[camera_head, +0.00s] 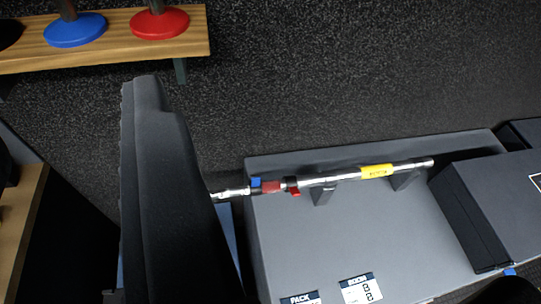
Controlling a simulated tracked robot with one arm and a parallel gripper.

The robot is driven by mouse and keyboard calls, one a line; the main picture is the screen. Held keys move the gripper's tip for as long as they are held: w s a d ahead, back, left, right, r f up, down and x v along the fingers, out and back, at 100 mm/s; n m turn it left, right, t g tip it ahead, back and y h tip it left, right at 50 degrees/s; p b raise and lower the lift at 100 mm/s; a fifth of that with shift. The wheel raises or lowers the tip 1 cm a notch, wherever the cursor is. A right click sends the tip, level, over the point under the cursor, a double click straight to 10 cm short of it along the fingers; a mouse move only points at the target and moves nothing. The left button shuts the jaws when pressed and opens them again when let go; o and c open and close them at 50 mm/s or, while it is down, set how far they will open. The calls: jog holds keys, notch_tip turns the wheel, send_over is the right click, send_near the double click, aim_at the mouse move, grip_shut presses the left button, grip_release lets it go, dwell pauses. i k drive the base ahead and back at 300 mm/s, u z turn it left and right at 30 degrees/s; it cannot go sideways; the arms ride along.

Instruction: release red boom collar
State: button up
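A silver boom pole (335,178) lies across brackets above a grey surface, right of centre. Its red collar (271,187) is near the pole's left end, with a blue part (256,184) just left of it. A small red lever-like piece (295,192) sits on a dark fitting just right of the collar. A yellow label (377,171) with dark lettering wraps the pole further right. The pole's left end runs up to a large dark padded shape, which may hide part of it. I cannot make out my gripper, and nothing touches the collar.
The tall dark padded shape (165,190) stands left of the grey surface (345,235). A dark grey case (500,205) is at the right. A wooden shelf (110,42) at the upper left holds blue (75,30) and red (160,23) round bases. Dark carpet (350,80) is clear behind.

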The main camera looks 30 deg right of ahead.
aim_at(294, 192)
jog(key=u, duration=0.85)
jog(key=k, duration=1.05)
jog(key=z, duration=0.9)
jog(key=i, duration=1)
jog(key=u, duration=0.05)
